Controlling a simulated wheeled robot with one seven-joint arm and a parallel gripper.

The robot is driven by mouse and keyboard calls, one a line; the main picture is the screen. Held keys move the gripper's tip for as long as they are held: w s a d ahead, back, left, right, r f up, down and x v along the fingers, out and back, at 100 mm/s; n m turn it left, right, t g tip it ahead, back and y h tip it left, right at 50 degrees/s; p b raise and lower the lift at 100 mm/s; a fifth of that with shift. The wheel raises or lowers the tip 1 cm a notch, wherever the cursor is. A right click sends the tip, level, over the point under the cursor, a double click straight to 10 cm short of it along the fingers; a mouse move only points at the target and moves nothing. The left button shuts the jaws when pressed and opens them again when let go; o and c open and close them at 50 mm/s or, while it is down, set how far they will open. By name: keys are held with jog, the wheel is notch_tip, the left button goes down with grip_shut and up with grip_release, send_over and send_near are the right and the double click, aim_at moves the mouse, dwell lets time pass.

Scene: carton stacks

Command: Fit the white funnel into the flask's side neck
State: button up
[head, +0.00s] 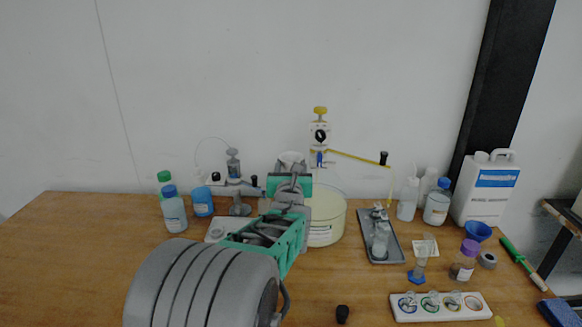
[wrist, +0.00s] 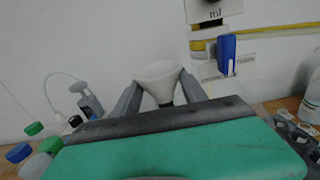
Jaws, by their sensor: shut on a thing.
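The white funnel (wrist: 158,75) is between the two grey fingers of my gripper (wrist: 160,92), wide mouth up, in the wrist view. In the head view the funnel (head: 291,157) shows pale at the end of my gripper (head: 291,172), above and beside the cream round tub (head: 327,228). My gripper is shut on the funnel. The funnel's lower stem is mostly hidden behind the gripper body in the wrist view. I cannot make out the flask or its side neck; my arm covers part of the tub and what stands there.
A grey tray (head: 379,244) lies right of the tub. Bottles (head: 174,212) stand at left.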

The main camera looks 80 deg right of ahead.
jog(key=shift+f, duration=0.25)
jog(key=shift+c, duration=0.7)
jog(key=o, duration=1.5)
jog(key=shift+w+r, duration=0.1)
jog(key=shift+a, duration=0.1)
jog(key=shift+s+a, duration=0.3)
jog(key=shift+a, duration=0.05)
jog(key=b+v, duration=0.1)
jog(key=v, duration=0.6)
jog(key=shift+w, duration=0.3)
